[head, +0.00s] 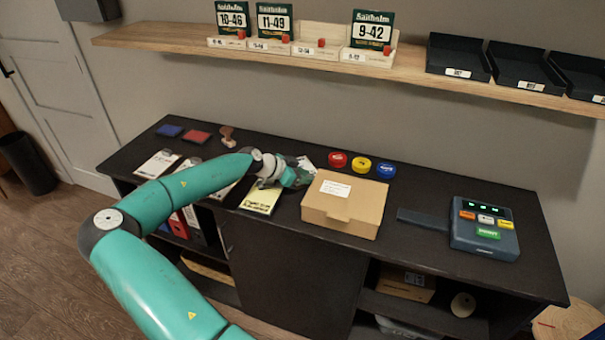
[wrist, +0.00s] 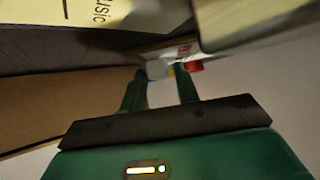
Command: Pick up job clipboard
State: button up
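Several clipboards lie in a row along the front left of the dark counter. A white-sheet clipboard (head: 158,164) is at the left end, and a yellow-sheet clipboard (head: 262,199) lies just left of the cardboard box. The lettering is too small to tell which is the job clipboard. My gripper (head: 303,172) is low over the counter, behind the yellow sheet and beside the box; a whitish thing shows at its tip. In the wrist view my gripper's fingers (wrist: 160,70) stand apart, with no clear hold on anything. A yellow sheet (wrist: 105,14) with dark lettering shows above them.
The cardboard box (head: 345,202) stands close right of my gripper. Red (head: 338,159), yellow (head: 360,165) and blue (head: 386,170) round tins sit behind it. A keypad device (head: 484,228) is at right. A wooden shelf (head: 190,46) hangs above the counter.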

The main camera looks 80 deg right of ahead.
grip_shut()
jog(key=shift+r, duration=0.15)
